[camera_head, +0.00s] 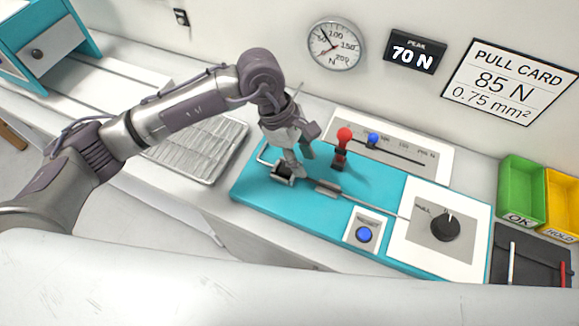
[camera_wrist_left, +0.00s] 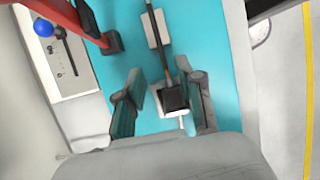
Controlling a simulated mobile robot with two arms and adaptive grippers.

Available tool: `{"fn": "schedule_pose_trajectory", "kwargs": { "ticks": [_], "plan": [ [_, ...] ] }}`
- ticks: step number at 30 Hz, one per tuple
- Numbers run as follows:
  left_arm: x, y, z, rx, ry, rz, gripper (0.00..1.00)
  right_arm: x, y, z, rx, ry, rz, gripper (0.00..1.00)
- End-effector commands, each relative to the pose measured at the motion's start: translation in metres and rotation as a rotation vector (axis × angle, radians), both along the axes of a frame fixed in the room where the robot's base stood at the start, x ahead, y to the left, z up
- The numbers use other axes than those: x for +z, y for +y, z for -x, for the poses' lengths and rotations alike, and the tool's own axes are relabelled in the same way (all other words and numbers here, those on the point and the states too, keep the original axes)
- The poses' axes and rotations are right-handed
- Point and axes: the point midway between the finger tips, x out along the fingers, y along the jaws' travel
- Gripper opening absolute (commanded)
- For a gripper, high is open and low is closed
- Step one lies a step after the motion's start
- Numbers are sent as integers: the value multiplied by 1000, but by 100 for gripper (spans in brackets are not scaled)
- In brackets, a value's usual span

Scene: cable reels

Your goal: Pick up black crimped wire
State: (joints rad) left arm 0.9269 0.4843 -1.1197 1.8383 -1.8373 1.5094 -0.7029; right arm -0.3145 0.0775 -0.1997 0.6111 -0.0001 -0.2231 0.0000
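A thin dark strand, which looks like the black wire (camera_wrist_left: 158,38), runs along the teal tester board (camera_wrist_left: 205,50) in the left wrist view. Its lower end meets a small black block (camera_wrist_left: 175,98); I cannot make out the crimp. My left gripper (camera_wrist_left: 166,84) is open, with a finger on each side of the block and the right finger closer to it. In the head view, my left gripper (camera_head: 291,168) points down over the left part of the board, beside the dark clamp (camera_head: 282,178), and hides part of the wire. My right gripper is not in view.
A red-knobbed lever (camera_head: 343,142) stands right of my left gripper. A blue button (camera_head: 364,234) and black dial (camera_head: 445,228) are on the board. Green (camera_head: 521,188) and yellow (camera_head: 562,200) bins stand at right. A ribbed metal tray (camera_head: 205,148) lies at left.

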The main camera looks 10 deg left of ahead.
Motion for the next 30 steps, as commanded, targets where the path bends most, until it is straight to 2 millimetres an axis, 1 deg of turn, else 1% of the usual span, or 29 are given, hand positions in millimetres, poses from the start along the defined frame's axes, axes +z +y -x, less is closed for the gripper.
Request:
{"fn": "schedule_pose_trajectory", "kwargs": {
  "ticks": [1,3,5,7,10,13,18,21,26,27,28,30],
  "plan": [
    [-2,-1,0,1,0,0,37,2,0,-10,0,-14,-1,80],
    [-6,-2,2,1,2,-1,37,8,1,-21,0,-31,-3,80],
    [-12,-4,4,2,4,0,37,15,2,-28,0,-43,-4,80],
    [-23,-7,6,1,6,-1,37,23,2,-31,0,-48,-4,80],
    [-38,-12,7,1,3,0,37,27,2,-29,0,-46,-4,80],
    [-47,-15,8,1,2,0,37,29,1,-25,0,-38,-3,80],
    [-51,-16,8,0,-1,-1,37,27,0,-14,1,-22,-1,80],
    [-51,-16,8,0,-1,0,37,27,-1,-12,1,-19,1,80],
    [-51,-16,8,0,-1,0,11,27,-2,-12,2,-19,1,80],
    [-51,-16,8,0,-1,0,4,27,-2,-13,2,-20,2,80],
    [-51,-16,8,0,-1,0,0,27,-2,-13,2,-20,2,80],
    [-51,-16,8,0,-1,0,0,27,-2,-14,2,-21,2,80]
  ]
}}
